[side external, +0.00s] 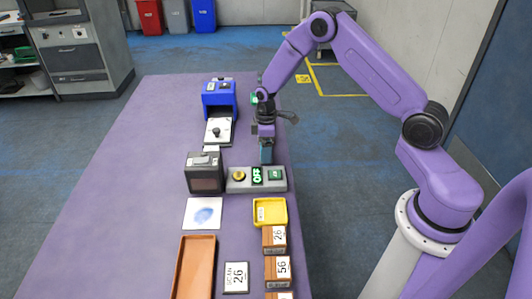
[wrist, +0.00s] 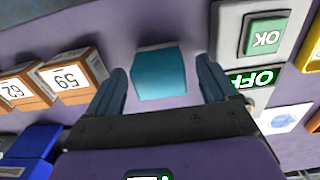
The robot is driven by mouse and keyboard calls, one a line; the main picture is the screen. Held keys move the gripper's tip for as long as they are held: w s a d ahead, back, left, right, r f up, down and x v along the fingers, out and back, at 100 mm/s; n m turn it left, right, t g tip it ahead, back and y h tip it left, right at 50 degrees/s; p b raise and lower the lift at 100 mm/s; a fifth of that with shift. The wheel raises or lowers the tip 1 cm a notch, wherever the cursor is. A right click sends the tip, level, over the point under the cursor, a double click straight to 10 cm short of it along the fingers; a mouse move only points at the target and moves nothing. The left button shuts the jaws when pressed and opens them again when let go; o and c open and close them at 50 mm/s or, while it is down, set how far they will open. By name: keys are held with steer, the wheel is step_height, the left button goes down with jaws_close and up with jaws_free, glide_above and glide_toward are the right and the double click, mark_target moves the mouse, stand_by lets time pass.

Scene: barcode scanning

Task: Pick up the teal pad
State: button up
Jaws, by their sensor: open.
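The teal pad (wrist: 160,73) shows in the wrist view as a small teal block on the purple table, between the two fingers of my gripper (wrist: 161,66). The fingers are dark teal and spread apart, with a gap on each side of the pad. In the side view my gripper (side external: 265,155) points down just behind the grey button panel (side external: 236,185). There I cannot tell the pad from the fingers. The pad's near edge is close to the gripper body in the wrist view.
The panel carries a green OK button (wrist: 265,37) and an OFF display (wrist: 252,78), close beside the right finger. Boxes marked 59 (wrist: 75,77) and 62 (wrist: 20,92) stand left. A blue scanner station (side external: 219,97), dark box (side external: 205,175), yellow tray (side external: 284,211) and orange tray (side external: 184,265) are nearby.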

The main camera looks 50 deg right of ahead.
steer(key=shift+c, duration=0.3)
steer(key=c, duration=1)
steer(key=shift+r, duration=0.1)
steer(key=shift+r, duration=0.45)
step_height(320, 180, up, 2)
steer(key=shift+r, duration=0.15)
steer(key=s+a+r, duration=0.1)
steer(key=s+r, duration=0.8)
steer(key=s, duration=0.5)
steer(key=shift+a+r, duration=0.15)
steer(key=shift+r, duration=0.2)
